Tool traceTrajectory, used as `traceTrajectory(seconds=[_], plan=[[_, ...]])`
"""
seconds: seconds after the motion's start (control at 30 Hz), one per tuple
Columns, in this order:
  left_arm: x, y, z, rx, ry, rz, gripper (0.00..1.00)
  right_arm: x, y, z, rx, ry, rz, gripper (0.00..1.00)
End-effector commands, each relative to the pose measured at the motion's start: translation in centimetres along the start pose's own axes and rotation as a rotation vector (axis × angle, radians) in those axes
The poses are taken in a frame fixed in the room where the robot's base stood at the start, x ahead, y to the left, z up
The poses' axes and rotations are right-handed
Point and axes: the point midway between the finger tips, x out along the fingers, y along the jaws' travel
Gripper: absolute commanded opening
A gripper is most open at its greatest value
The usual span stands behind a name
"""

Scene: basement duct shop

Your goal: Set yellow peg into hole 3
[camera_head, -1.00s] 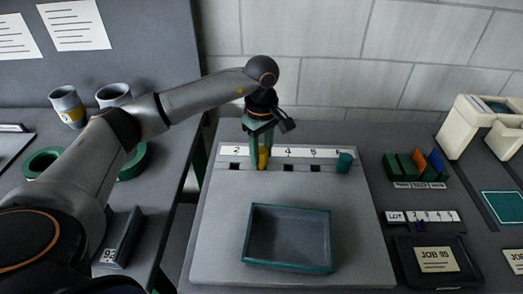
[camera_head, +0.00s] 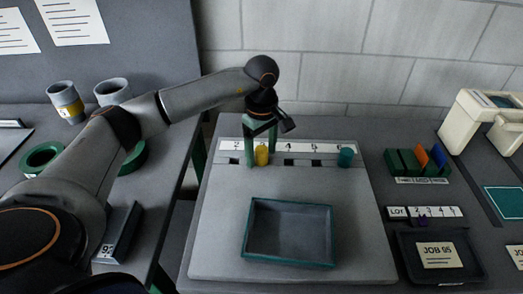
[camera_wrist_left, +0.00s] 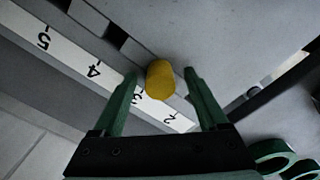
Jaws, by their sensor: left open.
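The yellow peg (camera_head: 262,157) stands upright in the row of holes on the grey board (camera_head: 222,215), between the holes by labels 2 and 4. In the left wrist view the yellow peg (camera_wrist_left: 160,80) is beside label 3, and hole 3 is hidden under it. How deep it sits I cannot tell. My left gripper (camera_head: 261,152) is open around the peg, one finger on each side. In the left wrist view the fingers of my left gripper (camera_wrist_left: 162,76) show gaps to the peg. My right gripper is out of view.
A teal-rimmed tray (camera_head: 289,264), empty, lies on the board's front. A rack of coloured cards (camera_head: 418,162) and a job tray (camera_head: 438,256) are to the right. Green rings (camera_head: 42,158) lie left.

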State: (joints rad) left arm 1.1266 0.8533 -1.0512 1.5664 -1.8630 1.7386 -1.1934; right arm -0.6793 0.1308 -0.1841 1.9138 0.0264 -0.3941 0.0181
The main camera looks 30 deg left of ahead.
Motion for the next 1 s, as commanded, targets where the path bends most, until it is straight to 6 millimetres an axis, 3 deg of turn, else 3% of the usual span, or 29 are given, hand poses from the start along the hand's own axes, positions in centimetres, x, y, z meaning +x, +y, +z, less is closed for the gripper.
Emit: traceTrajectory(seconds=[0.3, 0.4, 0.7, 1.0], plan=[[0.0, 0.0, 0.0, 0.0, 0.0, 0.0, 0.76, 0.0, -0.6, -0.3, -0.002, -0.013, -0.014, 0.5], [-2.3, 0.1, 0.0, -0.001, 0.001, 0.006, 0.76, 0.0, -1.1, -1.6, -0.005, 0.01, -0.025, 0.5], [-9.1, 0.1, 0.0, 0.001, 0.0, 0.006, 0.76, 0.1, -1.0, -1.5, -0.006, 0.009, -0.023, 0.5], [-12.4, 0.0, 0.0, 0.0, 0.0, 0.0, 0.76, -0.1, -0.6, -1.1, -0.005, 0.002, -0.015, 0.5]])
